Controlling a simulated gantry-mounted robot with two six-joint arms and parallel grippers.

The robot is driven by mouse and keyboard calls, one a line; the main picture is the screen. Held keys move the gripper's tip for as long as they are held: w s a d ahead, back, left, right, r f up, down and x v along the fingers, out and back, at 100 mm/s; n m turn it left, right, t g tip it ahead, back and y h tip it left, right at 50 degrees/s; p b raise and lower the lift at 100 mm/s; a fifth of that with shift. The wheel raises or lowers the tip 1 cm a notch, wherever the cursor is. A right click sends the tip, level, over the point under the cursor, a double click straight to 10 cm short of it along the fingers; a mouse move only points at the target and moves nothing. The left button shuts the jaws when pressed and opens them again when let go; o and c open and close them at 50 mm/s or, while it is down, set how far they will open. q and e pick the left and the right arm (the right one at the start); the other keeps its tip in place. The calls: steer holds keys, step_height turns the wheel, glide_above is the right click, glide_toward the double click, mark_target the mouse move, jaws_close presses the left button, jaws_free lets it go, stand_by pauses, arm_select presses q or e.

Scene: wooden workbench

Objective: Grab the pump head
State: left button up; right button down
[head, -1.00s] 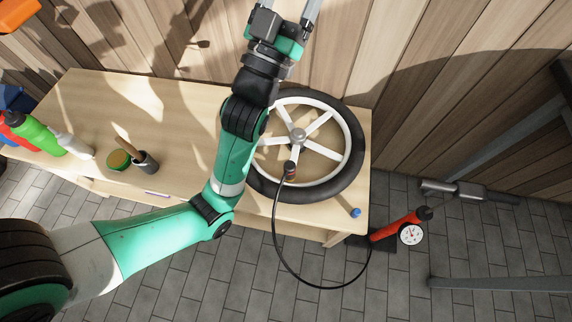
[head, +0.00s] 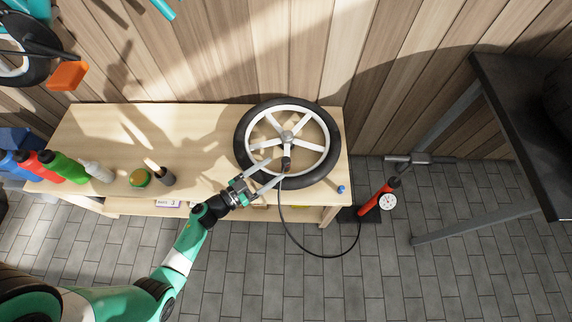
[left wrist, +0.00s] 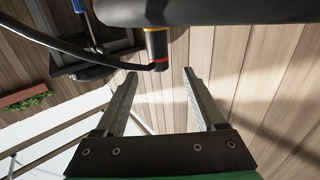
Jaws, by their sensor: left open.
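The pump head (head: 286,163) is a small dark cylinder on the end of a black hose, at the wheel's lower spokes near the rim. In the left wrist view the pump head (left wrist: 158,52) is black with yellow and red rings. It hangs just beyond and between my left gripper's fingertips (left wrist: 160,73). My left gripper (head: 276,169) is open and empty, its fingers pointing at the pump head from the lower left. I cannot tell whether a finger touches it. The red floor pump (head: 376,197) with a white gauge stands right of the bench. My right gripper is not in view.
The spoked wheel (head: 330,170) with a black tyre lies on the wooden bench (head: 95,125). The hose (head: 310,252) loops below the bench edge to the pump. A small blue cap (head: 341,189) sits at the bench's right end. Bottles and a dark cup (head: 167,178) stand left.

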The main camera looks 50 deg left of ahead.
mark_target(282, 165)
arm_select(q)
steer(key=shift+w, duration=0.55)
steer(key=shift+w+d+f, duration=0.1)
steer(key=shift+f, duration=0.05)
steer(key=w+b, duration=0.3)
steer(key=w, duration=0.1)
steer(key=shift+d+f, duration=0.25)
steer(key=shift+f, duration=0.15)
steer(key=shift+w+r, duration=0.15)
steer(key=shift+w, duration=0.3)
jaws_close()
